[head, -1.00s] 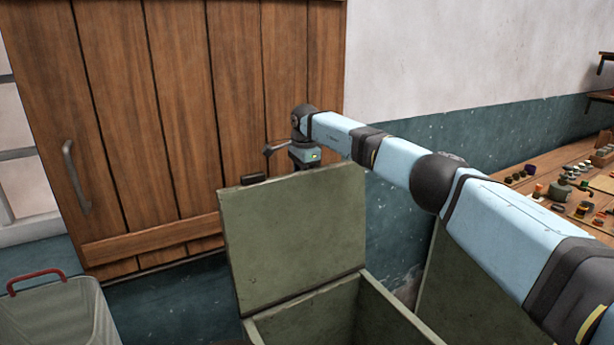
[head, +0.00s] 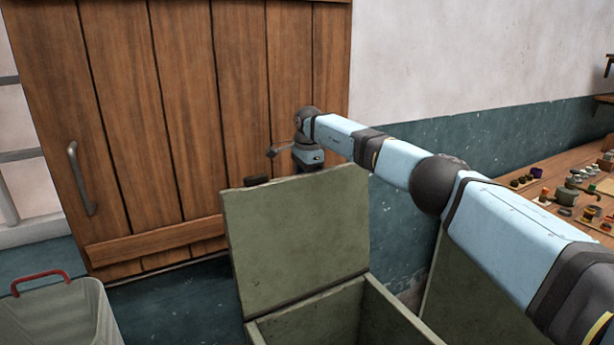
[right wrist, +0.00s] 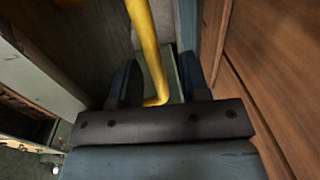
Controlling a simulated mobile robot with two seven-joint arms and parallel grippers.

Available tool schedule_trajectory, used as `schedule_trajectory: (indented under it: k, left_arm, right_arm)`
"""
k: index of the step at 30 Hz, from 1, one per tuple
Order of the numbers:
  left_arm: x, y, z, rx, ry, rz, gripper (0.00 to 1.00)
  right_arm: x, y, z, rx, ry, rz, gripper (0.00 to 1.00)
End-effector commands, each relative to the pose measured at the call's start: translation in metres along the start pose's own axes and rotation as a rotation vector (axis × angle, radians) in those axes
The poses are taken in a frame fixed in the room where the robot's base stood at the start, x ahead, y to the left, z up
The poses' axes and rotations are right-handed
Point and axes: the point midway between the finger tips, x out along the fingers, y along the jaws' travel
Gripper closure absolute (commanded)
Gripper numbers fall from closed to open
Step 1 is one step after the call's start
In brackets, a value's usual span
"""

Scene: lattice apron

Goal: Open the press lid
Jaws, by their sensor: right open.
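The press lid (head: 295,240) is a flat green-grey panel standing raised at the back of the open press box (head: 400,318), leaning back toward the wooden door. My right arm reaches over from the right, and its wrist is just behind the lid's top edge. The lid hides the gripper's fingers in the head view. In the right wrist view my right gripper (right wrist: 158,82) is open, its two dark fingers apart. A yellow bent bar (right wrist: 147,45) runs down the picture to the space between them; I cannot tell whether it touches either. My left gripper is not in view.
A wooden plank door (head: 180,130) with a metal handle stands behind the lid. A grey basket (head: 60,318) with a red handle is at the lower left. A wooden table (head: 545,170) with several small items is at the right.

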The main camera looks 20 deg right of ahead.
Motion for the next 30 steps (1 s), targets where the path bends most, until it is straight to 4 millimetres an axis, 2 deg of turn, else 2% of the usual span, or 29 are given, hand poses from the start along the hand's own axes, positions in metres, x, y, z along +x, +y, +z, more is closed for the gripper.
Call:
schedule_trajectory:
  k: [1, 4, 12, 18, 24, 30]
  left_arm:
    - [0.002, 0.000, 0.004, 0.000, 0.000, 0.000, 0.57]
    - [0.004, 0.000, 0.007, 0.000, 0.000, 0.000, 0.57]
    - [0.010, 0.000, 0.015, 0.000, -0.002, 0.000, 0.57]
    - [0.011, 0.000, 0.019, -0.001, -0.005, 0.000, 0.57]
    - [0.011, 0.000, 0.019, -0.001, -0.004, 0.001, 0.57]
    - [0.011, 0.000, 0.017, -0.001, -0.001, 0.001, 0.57]
  right_arm:
    - [0.011, 0.003, 0.004, -0.007, 0.001, 0.014, 0.58]
    - [-0.005, 0.003, 0.004, -0.007, 0.002, 0.010, 0.58]
    - [-0.076, 0.004, 0.002, -0.001, 0.002, -0.005, 0.58]
    - [-0.119, 0.004, 0.002, 0.000, 0.003, -0.010, 0.58]
    - [-0.141, 0.005, 0.002, 0.000, 0.002, -0.012, 0.58]
    - [-0.144, 0.005, 0.002, 0.000, 0.002, -0.011, 0.58]
